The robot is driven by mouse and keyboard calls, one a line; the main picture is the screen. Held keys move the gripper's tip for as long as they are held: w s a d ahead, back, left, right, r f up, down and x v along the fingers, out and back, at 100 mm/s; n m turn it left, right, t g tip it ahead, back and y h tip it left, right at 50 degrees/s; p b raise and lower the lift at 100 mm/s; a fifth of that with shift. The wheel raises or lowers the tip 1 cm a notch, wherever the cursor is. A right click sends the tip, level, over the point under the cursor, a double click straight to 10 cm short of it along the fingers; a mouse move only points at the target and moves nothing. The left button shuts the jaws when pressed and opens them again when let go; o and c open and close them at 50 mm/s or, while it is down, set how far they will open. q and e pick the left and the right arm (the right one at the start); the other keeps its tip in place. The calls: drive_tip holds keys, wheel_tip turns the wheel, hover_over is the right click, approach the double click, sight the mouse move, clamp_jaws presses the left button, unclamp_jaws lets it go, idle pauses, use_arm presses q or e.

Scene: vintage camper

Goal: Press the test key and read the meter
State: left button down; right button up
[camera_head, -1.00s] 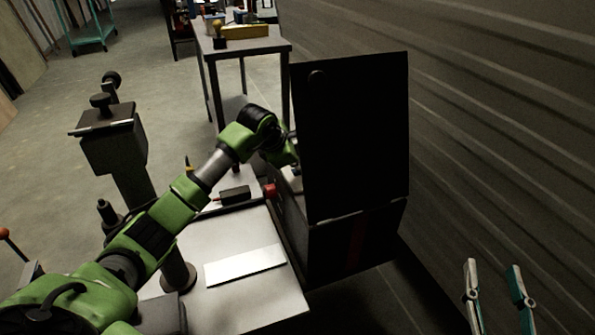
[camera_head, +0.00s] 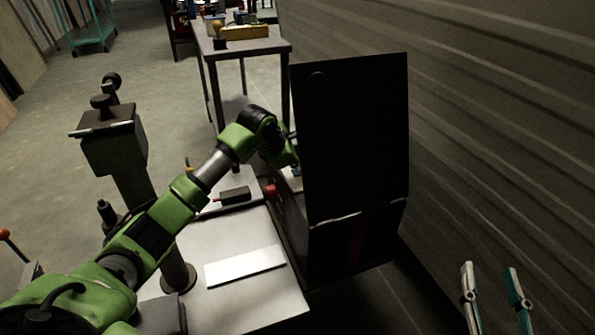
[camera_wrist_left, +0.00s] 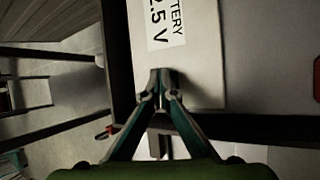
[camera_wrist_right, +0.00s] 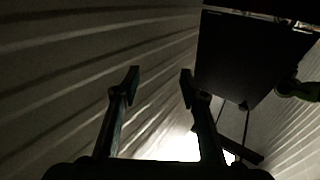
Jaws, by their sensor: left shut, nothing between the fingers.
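The dark case (camera_head: 350,135) stands open on the bench, its raised panel's back toward my head camera. My left arm reaches behind this panel, which hides most of the left gripper in the head view. In the left wrist view the left gripper (camera_wrist_left: 161,78) is shut and empty, its tips at a pale plate (camera_wrist_left: 200,75) with a cut-off label (camera_wrist_left: 163,25) reading "TTERY" and "2.5 V". I cannot tell whether the tips touch it. No test key or meter is clearly identifiable. My right gripper (camera_head: 491,268) is open and empty, right of the case; it also shows in the right wrist view (camera_wrist_right: 160,76).
The bench (camera_head: 240,305) holds a white sheet (camera_head: 245,266), a black block (camera_head: 235,195) and a red knob (camera_head: 270,190) beside the case. A dark post (camera_head: 130,170) stands left. A second table (camera_head: 255,46) is behind. The corrugated wall (camera_head: 490,120) bounds the right.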

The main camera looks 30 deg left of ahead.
use_arm(q)
drive_tip(key=shift+r, duration=0.4)
drive_tip(key=shift+r+p, duration=0.3)
drive_tip(key=shift+p, duration=0.2)
use_arm(e)
wheel_tip(320, 180, down, 6)
drive_tip(key=s+d+g, duration=0.1)
drive_tip(key=g, duration=0.1)
drive_tip(key=shift+g+h, duration=0.4)
drive_tip(key=shift+d+r, duration=0.1)
